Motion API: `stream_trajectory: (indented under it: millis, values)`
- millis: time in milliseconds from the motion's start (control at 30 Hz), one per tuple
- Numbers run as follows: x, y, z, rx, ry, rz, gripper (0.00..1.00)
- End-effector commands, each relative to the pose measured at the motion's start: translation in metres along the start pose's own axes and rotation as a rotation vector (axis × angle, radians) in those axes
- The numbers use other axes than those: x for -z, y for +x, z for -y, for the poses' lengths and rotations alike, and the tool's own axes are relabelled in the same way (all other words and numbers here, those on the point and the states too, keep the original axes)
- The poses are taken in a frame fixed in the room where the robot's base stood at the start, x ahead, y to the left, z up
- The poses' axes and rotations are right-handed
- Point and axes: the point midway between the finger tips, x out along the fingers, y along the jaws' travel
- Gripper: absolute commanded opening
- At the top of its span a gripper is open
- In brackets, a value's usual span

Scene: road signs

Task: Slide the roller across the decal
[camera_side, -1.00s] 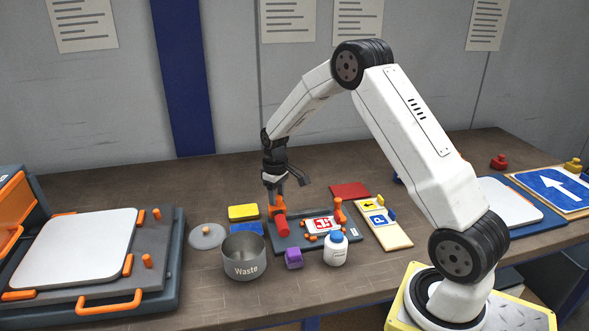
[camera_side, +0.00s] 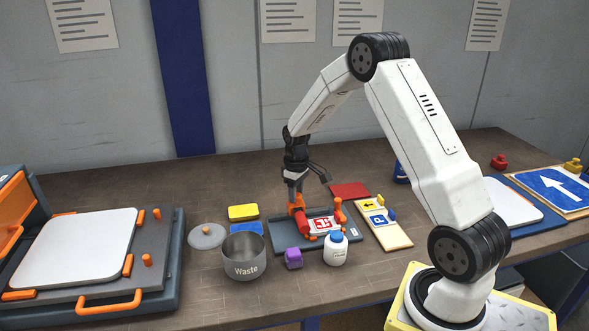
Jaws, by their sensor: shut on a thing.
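My gripper (camera_side: 297,200) is shut on the orange handle of the roller, above the left part of the dark tray. The roller (camera_side: 303,223) has a red cylinder, which lies at the left edge of the decal; whether it presses on it I cannot tell. The decal (camera_side: 323,225), white with a red pattern, sits on a white plate in the dark tray (camera_side: 283,244). The roller hides the decal's left edge. Orange clamps (camera_side: 338,209) stand around the plate.
Yellow (camera_side: 243,212) and blue pads lie left. A red pad (camera_side: 349,190) lies behind; a sign board (camera_side: 392,232) lies right.

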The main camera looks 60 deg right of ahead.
Motion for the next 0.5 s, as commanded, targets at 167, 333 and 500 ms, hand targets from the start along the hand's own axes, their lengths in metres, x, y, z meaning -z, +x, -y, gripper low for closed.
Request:
stream_trajectory:
  millis: [167, 333, 500]
  values:
    - [-0.028, -0.001, -0.030, -0.003, 0.005, -0.004, 0.00]
    - [-0.048, -0.001, -0.051, -0.005, 0.003, -0.005, 0.00]
    - [-0.056, -0.001, -0.058, -0.005, 0.000, -0.006, 0.00]
